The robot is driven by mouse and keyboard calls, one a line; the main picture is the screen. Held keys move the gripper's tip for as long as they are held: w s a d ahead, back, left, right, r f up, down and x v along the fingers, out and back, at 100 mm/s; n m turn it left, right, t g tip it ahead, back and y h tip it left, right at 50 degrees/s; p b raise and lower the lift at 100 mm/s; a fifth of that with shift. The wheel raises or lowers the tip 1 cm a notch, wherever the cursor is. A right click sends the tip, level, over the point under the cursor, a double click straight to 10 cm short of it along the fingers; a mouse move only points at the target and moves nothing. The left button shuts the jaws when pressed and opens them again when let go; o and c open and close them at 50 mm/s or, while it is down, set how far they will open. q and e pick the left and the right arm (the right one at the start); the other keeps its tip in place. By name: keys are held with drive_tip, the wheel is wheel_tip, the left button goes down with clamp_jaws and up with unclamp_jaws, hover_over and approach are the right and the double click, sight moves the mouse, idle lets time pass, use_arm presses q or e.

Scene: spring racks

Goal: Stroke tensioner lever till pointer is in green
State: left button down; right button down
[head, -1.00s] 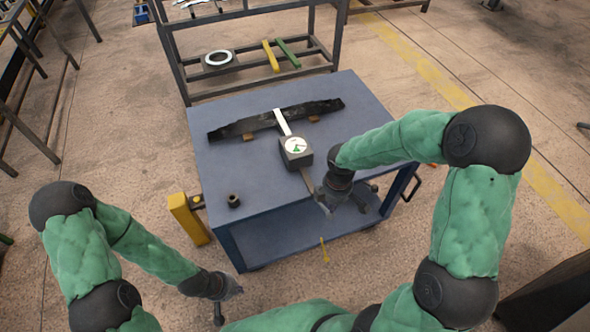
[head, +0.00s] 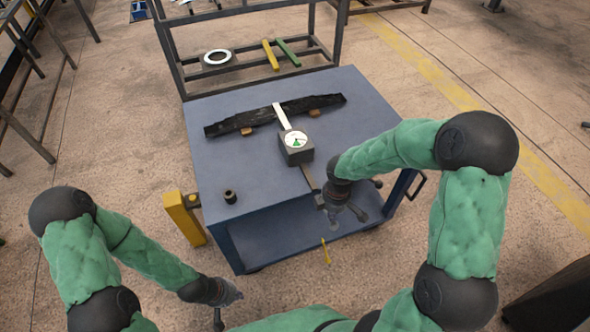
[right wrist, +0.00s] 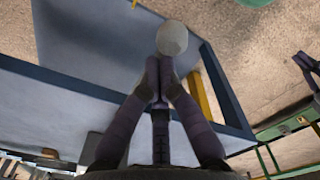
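The tensioner (head: 297,154) is a dark box on the blue table, with a white dial (head: 296,139). A green patch shows on the dial; the pointer is too small to read against it. A white strap (head: 281,116) runs from the tensioner over a black spring pack (head: 243,121). Its lever (head: 310,178) reaches toward the front edge, and its round grey knob (right wrist: 172,39) shows in the right wrist view. My right gripper (right wrist: 159,68) has its fingers together right at the knob, apparently around the lever's end; the contact is partly hidden. My left gripper (head: 228,300) is low at left, apart from the table, its fingers unclear.
The blue table (head: 228,163) carries a small dark cylinder (head: 230,197). A yellow post (head: 185,217) stands at its left corner. A small yellow piece (head: 325,252) shows at the front. A dark rack (head: 182,72) behind holds a ring, a yellow bar and a green bar.

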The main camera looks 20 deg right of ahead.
drive_tip(key=shift+f+b, duration=2.2)
drive_tip(key=shift+f, duration=2.9)
wheel_tip(320, 180, up, 18)
drive_tip(key=p, duration=1.6)
drive_tip(key=shift+r, duration=0.2)
